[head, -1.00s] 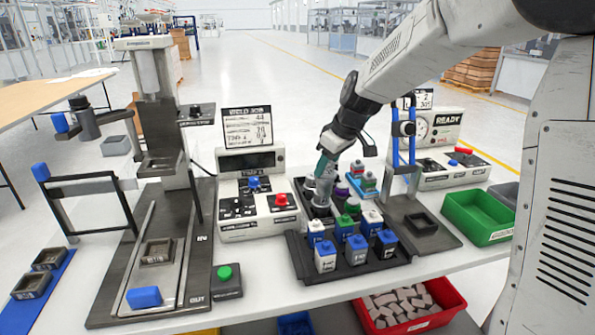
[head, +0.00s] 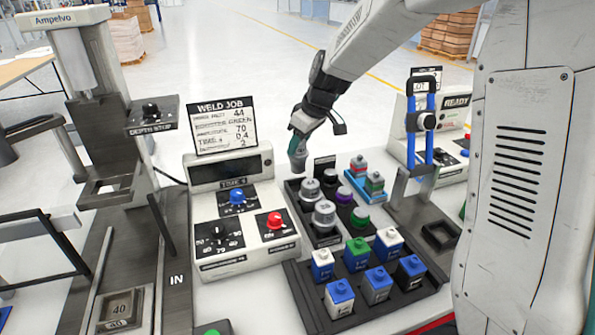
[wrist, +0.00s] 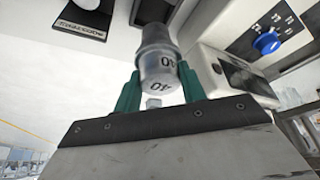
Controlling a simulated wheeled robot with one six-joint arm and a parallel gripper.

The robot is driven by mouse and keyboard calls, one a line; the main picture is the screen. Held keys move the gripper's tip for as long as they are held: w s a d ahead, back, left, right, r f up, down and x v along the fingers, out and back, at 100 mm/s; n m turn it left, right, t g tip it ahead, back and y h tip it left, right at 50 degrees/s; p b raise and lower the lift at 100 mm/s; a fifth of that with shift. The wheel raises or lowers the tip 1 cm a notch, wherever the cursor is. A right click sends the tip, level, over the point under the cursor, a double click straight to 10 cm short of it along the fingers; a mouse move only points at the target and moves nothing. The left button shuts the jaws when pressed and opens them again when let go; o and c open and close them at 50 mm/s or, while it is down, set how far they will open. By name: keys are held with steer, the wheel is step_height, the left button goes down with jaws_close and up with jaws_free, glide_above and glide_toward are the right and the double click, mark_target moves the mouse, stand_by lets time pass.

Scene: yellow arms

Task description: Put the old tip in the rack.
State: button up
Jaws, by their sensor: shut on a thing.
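My gripper (head: 303,133) is shut on a grey tapered tip (head: 298,154). The wrist view shows this tip (wrist: 157,62) between two teal fingers, with a "40" marking on its side. In the head view the tip hangs down near the back left corner of the dark rack (head: 326,241), apart from the tips standing there. The rack holds several upright tips, including grey ones (head: 324,215), a purple-topped one (head: 344,197) and a green-topped one (head: 360,218). Any empty rack place is hard to make out.
A controller (head: 230,215) with blue and red knobs stands left of the rack, below the weld job card (head: 227,124). A blue-posted stand (head: 430,140) rises at right. A press (head: 88,75) stands left.

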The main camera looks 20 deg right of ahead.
mark_target(299, 164)
steer(key=shift+f, duration=3.35)
steer(key=shift+f, duration=0.15)
steer(key=o, duration=1.2)
steer(key=v, duration=1.2)
steer(key=s+a+r+m+g+h, duration=0.1)
steer(key=s+r+m, duration=0.3)
steer(key=s, duration=1.3)
steer(key=s+m, duration=0.1)
steer(key=s, duration=0.5)
steer(key=s+m+h, duration=0.1)
steer(key=s, duration=0.4)
steer(key=s+d+m+g, duration=0.1)
steer(key=s, duration=0.5)
steer(key=shift+s+d+f+m+h, duration=0.1)
steer(key=shift+s+f+m+h, duration=0.25)
steer(key=shift+f+m+h, duration=0.05)
